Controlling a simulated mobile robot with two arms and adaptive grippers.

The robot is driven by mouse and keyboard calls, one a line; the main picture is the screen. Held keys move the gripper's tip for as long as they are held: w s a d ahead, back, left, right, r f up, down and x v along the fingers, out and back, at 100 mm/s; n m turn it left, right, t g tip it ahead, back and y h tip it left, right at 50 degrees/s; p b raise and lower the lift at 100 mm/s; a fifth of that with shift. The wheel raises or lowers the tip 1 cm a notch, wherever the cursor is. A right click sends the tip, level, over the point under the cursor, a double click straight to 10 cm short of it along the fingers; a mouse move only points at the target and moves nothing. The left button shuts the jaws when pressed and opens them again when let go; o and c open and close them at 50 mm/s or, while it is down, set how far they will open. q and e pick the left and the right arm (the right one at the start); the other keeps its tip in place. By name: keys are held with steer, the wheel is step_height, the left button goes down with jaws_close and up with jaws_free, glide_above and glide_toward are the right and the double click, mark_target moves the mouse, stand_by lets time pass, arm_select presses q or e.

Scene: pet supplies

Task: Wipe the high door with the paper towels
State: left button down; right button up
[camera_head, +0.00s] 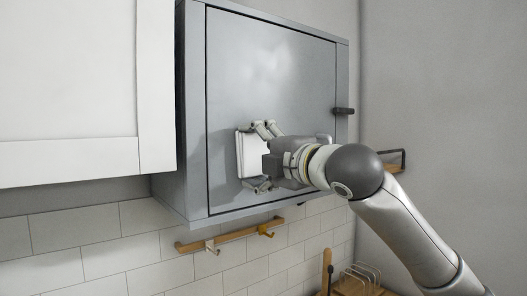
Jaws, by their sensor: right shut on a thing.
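The high door (272,70) is the grey front of a wall cabinet. It is shut, with a dark handle (344,111) at its right edge. My right gripper (259,158) is at the lower middle of the door, shut on a white, flat pad that looks like the paper towels (245,154). The towels are upright against or very close to the door; I cannot tell if they touch. The gripper hides part of them. My left gripper is not in view.
A white cabinet (70,90) stands close on the left. Below are white wall tiles and a wooden rail with hooks (232,235). A wooden rack (358,281) is at the bottom right, and a small shelf (394,164) is on the right wall.

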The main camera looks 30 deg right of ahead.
mark_target(244, 146)
steer(key=shift+s+a+p, duration=0.2)
steer(key=shift+a+p, duration=0.15)
steer(key=shift+a, duration=0.95)
steer(key=shift+d+r+p, duration=0.1)
steer(key=shift+r+p, duration=0.45)
steer(key=shift+r, duration=0.5)
steer(key=shift+w+d, duration=0.85)
steer(key=shift+d, duration=5.15)
steer(key=shift+s+a, duration=0.3)
steer(key=shift+a, duration=1.75)
steer(key=shift+s+a, duration=0.25)
steer(key=shift+a, duration=1.8)
steer(key=shift+s+a, duration=0.3)
steer(key=shift+a, duration=1.75)
steer(key=shift+d, duration=0.15)
steer(key=shift+s, duration=0.2)
steer(key=shift+s+d, duration=0.2)
steer(key=shift+s, duration=1.25)
steer(key=shift+s+d, duration=0.2)
steer(key=shift+s, duration=1.2)
